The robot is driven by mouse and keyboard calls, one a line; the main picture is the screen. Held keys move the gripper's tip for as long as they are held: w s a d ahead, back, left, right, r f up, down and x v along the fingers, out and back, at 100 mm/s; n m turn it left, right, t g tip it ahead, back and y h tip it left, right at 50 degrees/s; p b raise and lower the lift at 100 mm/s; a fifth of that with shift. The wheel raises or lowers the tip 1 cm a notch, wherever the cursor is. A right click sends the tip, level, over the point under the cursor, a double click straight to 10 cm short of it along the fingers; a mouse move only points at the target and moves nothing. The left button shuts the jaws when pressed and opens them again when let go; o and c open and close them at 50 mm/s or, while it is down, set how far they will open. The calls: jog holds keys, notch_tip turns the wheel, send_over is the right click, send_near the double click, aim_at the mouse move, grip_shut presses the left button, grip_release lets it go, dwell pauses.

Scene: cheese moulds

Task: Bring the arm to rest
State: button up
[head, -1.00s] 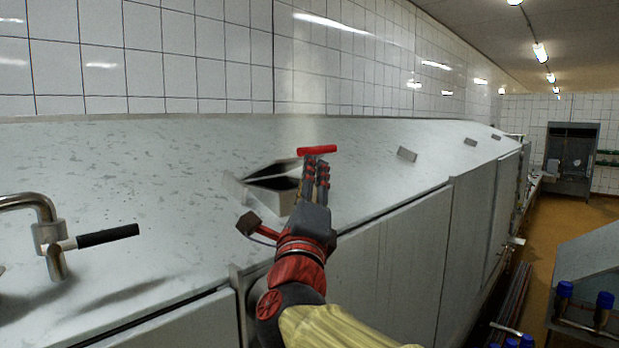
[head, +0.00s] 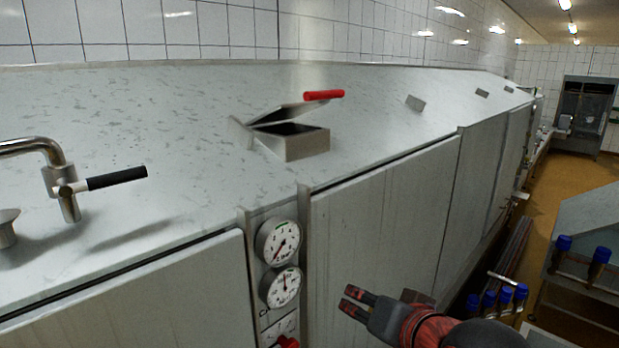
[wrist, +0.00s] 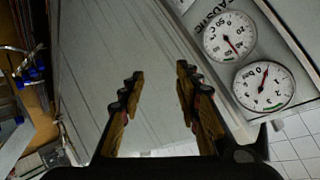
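My gripper (head: 354,301) is low in the head view, in front of the upright metal panel (head: 375,225) and right of the dials. In the wrist view my gripper (wrist: 158,88) has its two fingers spread apart with nothing between them. My arm enters from the bottom right. The small metal hatch box (head: 300,143) on the sloping counter top has its lid (head: 290,112) tilted up, with a red handle (head: 323,95). My gripper is well away from it.
Gauges (head: 278,241) sit on the front panel left of my gripper. A metal tap (head: 62,180) with a black handle stands at the left. Blue-capped items (head: 489,299) stand at the lower right. The aisle floor (head: 560,190) is open at the right.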

jog(key=s+d+f+n+g+h, duration=0.2)
jog(key=s+d+f+g, duration=0.1)
jog(key=s+d+f, duration=0.3)
jog(key=s+d+f+n+g+h, duration=0.1)
jog(key=s+d+f+g, duration=0.15)
jog(key=s+f, duration=0.55)
notch_tip(320, 180, down, 26)
jog(key=s+b, duration=0.1)
jog(key=b, duration=2.6)
jog(key=shift+d+f+n, duration=0.25)
jog(key=shift+d+n, duration=0.05)
jog(key=shift+d, duration=0.15)
